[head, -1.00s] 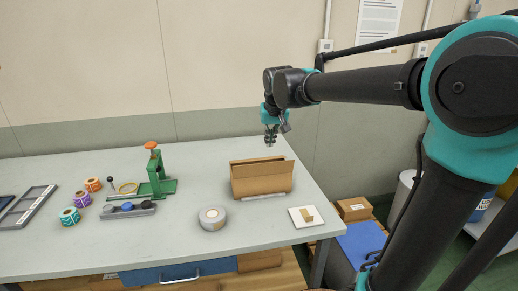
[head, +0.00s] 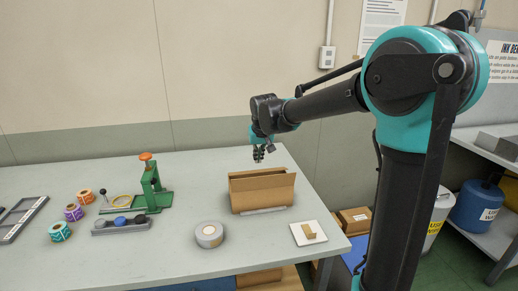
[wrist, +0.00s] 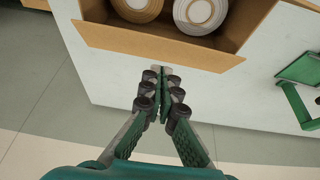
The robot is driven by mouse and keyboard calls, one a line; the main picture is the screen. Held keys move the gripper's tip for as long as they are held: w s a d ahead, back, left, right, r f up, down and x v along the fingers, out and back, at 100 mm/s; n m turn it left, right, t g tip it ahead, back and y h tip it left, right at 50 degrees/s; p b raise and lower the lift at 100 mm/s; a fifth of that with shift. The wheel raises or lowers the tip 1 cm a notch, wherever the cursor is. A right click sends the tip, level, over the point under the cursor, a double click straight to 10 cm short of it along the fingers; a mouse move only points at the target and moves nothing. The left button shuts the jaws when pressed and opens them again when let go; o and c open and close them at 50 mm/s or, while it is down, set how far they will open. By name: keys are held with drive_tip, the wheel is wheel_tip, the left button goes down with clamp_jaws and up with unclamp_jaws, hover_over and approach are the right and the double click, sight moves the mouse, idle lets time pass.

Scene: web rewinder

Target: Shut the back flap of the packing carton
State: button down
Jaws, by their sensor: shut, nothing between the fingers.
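The packing carton (head: 262,198) stands on the table near its right end, top open. The wrist view shows two pale rolls (wrist: 206,12) inside it. Its back flap (wrist: 150,45) stands open along the side nearest my gripper, slanting outward; in the head view it shows as a strip (head: 243,172) above the carton. My gripper (wrist: 163,70) is shut and empty, its fingertips right at the flap's outer edge; I cannot tell whether they touch. In the head view my gripper (head: 258,158) is just behind and above the carton.
A grey tape roll (head: 209,234) and a white tile (head: 307,233) lie in front of the carton. A green press (head: 152,188) stands to the left, with several label rolls beyond. The wall is behind the table, whose right edge is near the carton.

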sight(260, 172)
drive_tip(key=shift+s+d+f, duration=0.1)
drive_tip(key=shift+s+f, duration=0.3)
drive_tip(key=shift+f, duration=0.3)
drive_tip(key=shift+s+d+f, duration=0.1)
drive_tip(key=shift+s+f, duration=0.25)
drive_tip(key=shift+f, duration=0.35)
drive_tip(key=f+t, duration=0.1)
drive_tip(key=s+f+t, duration=0.1)
drive_tip(key=t, duration=0.1)
drive_tip(key=shift+s+d+y, duration=0.15)
drive_tip(key=shift+d+y, duration=0.05)
drive_tip(key=shift+y, duration=0.2)
drive_tip(key=shift+s+f, duration=0.25)
drive_tip(key=shift+f, duration=0.25)
drive_tip(key=shift+r, duration=0.1)
